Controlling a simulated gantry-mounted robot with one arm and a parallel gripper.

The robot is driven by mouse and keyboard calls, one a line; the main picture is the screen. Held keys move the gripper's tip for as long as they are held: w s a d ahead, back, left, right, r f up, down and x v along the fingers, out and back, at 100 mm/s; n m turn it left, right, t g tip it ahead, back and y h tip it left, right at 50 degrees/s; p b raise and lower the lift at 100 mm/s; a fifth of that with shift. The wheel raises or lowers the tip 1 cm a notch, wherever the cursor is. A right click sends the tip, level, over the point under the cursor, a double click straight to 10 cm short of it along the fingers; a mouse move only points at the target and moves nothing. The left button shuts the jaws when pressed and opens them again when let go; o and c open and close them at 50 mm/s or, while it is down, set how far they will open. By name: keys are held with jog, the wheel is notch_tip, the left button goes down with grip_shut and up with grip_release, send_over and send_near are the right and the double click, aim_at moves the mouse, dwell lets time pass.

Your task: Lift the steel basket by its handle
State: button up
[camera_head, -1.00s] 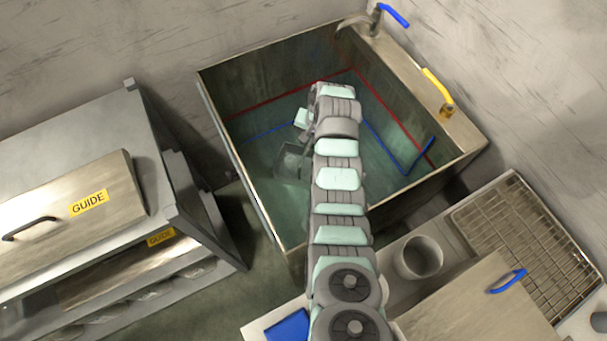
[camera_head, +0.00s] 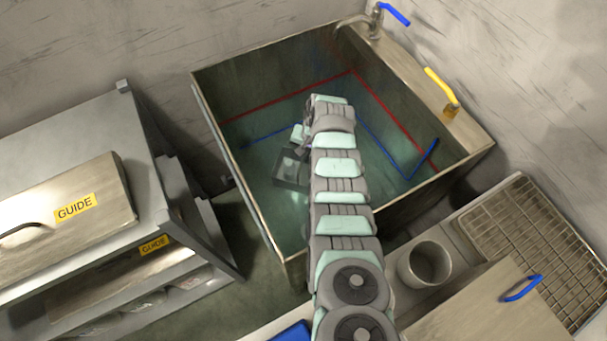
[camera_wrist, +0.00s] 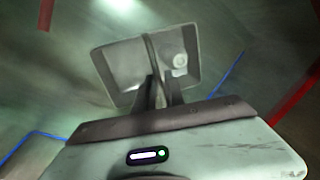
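The steel basket (camera_head: 290,174) is a small grey open box in the sink, partly behind my arm in the head view. In the wrist view the basket (camera_wrist: 185,45) lies tilted in the picture, with a dark handle (camera_wrist: 150,48) crossing its middle. My gripper (camera_wrist: 159,80) points at the basket, its two dark fingers close to the handle, which runs down towards them. Whether the fingers press on the handle cannot be told. In the head view my gripper (camera_head: 302,148) is partly hidden by my wrist, just above the basket.
The sink (camera_head: 235,190) has high walls around the basket, with red and blue lines inside. A faucet (camera_head: 352,20) and a yellow lever (camera_head: 440,88) sit on its rim. A metal cup (camera_head: 425,264) and wire rack (camera_head: 530,240) stand right; a grey cabinet (camera_head: 70,125) stands left.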

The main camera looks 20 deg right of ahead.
jog(key=f+b, duration=0.4)
jog(key=shift+w+a, duration=0.2)
jog(key=shift+w, duration=0.15)
jog(key=shift+c, duration=0.5)
grip_shut()
dwell(0.5)
jog(key=shift+r, duration=0.1)
